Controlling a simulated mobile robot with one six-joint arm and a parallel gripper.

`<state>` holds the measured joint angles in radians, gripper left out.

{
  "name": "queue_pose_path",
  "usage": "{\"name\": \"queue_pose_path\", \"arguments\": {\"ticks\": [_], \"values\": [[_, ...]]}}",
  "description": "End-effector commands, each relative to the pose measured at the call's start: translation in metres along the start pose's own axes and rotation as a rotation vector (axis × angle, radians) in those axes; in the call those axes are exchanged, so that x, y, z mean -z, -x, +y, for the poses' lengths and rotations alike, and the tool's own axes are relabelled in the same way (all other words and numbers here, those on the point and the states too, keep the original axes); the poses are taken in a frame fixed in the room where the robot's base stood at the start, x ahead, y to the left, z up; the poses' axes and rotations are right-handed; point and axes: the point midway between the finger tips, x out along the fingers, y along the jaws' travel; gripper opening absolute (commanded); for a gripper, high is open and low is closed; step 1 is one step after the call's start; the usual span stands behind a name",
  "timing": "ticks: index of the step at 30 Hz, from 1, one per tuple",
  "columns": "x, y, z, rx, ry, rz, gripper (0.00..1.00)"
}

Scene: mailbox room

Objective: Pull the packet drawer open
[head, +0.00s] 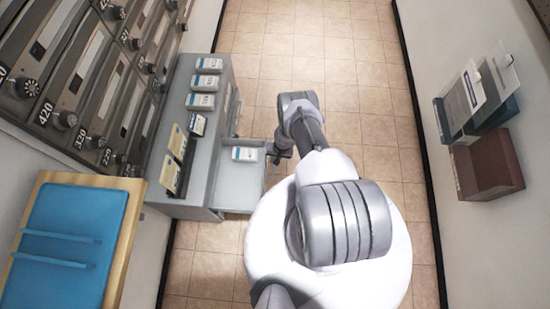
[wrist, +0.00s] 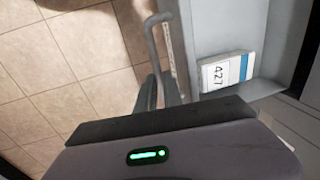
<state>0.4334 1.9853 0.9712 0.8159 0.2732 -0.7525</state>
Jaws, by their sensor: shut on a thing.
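The packet drawer (head: 235,186) stands pulled out from the grey cabinet (head: 208,160), toward the right in the head view. A white packet with a blue stripe (head: 245,154) lies inside it. The wrist view shows this packet (wrist: 225,71) with the number 427. My gripper (head: 279,154) is at the drawer's front. In the wrist view, my gripper (wrist: 160,92) is shut on the bar handle (wrist: 152,40) of the drawer. The spot where the fingers meet the handle is partly hidden by the gripper body.
Several packets and upright cards stand on the cabinet top. Numbered mailboxes (head: 85,90) line the left wall. A wooden board with a blue tray (head: 62,240) is at lower left. A brown wall box (head: 485,165) is at right. Tiled floor (head: 300,50) is clear beyond my arm.

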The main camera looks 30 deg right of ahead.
Motion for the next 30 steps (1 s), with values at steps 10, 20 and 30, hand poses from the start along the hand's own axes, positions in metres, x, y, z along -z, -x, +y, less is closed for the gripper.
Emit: {"name": "queue_pose_path", "arguments": {"ticks": [10,20,30], "values": [[0.000,0.000,0.000,0.000,0.000,0.000,0.32],[0.000,0.038,-0.002,0.000,-0.001,0.000,0.32],[0.001,0.145,-0.002,0.000,-0.001,0.001,0.32]]}}
